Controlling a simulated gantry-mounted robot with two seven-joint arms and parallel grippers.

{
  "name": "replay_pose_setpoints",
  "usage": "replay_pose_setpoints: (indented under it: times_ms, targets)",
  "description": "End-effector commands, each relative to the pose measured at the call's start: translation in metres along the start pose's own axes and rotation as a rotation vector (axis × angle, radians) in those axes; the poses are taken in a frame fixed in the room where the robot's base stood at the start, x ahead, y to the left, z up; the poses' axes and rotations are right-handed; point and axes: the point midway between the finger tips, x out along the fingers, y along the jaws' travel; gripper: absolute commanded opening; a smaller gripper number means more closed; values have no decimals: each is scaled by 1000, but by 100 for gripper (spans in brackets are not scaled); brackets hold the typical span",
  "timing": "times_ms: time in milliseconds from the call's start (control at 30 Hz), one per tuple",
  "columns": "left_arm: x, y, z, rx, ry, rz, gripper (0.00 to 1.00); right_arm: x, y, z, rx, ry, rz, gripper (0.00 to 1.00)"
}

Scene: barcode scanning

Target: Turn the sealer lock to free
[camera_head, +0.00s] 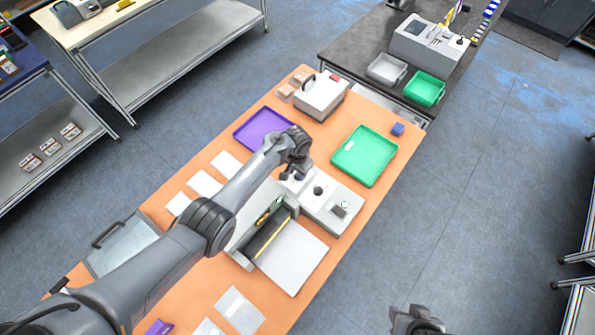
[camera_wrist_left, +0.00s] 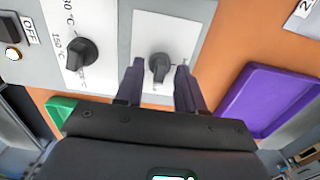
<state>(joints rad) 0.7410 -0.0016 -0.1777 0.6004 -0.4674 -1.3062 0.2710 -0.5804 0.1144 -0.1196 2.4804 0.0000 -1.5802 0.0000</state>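The sealer's light grey control box (camera_head: 330,214) stands on the orange table. In the left wrist view, a dark knob (camera_wrist_left: 158,66) sits on a plain white plate (camera_wrist_left: 181,30); I take it for the lock. My left gripper (camera_wrist_left: 159,88) is open, with one finger on each side of this knob; contact cannot be told. In the head view, my left gripper (camera_head: 292,174) hangs over the box's far end and partly hides it. A black temperature dial (camera_wrist_left: 82,53) sits beside the plate. My right gripper (camera_head: 418,320) is at the bottom edge, away from the table; its fingers are unclear.
The sealer's press with its white sheet (camera_head: 293,257) lies beside the control box. A purple tray (camera_head: 247,139) and a green tray (camera_head: 347,164) lie farther back. A white box with a handle (camera_head: 313,103) stands at the far end. White packets (camera_head: 205,184) lie left of my arm.

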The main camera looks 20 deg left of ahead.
Motion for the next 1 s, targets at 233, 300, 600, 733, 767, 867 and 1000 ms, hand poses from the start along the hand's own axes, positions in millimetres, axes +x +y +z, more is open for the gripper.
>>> replay_pose_setpoints:
  times_ms: [233, 300, 600, 733, 767, 867, 1000]
  targets:
    - [0, 0, 0, 0, 0, 0, 32, 0, 0, 0, 0, 0, 0, 43]
    - [0, 0, 0, 0, 0, 0, 21, 0, 0, 0, 0, 0, 0, 43]
    - [0, 0, 0, 0, 0, 0, 0, 0, 1, 0, -8, -1, 5, 43]
    - [-1, 0, 0, -8, 0, 0, 0, 0, 2, 0, -10, -1, 7, 43]
    - [-1, 0, 0, -12, 0, 0, 0, -1, 2, 0, -10, -1, 7, 43]
    - [-1, 0, 0, -37, 0, 0, 0, -2, 2, 0, -10, -1, 7, 43]
    - [-2, 1, 0, -99, 0, 1, 0, -6, 2, -2, -10, -1, 7, 43]
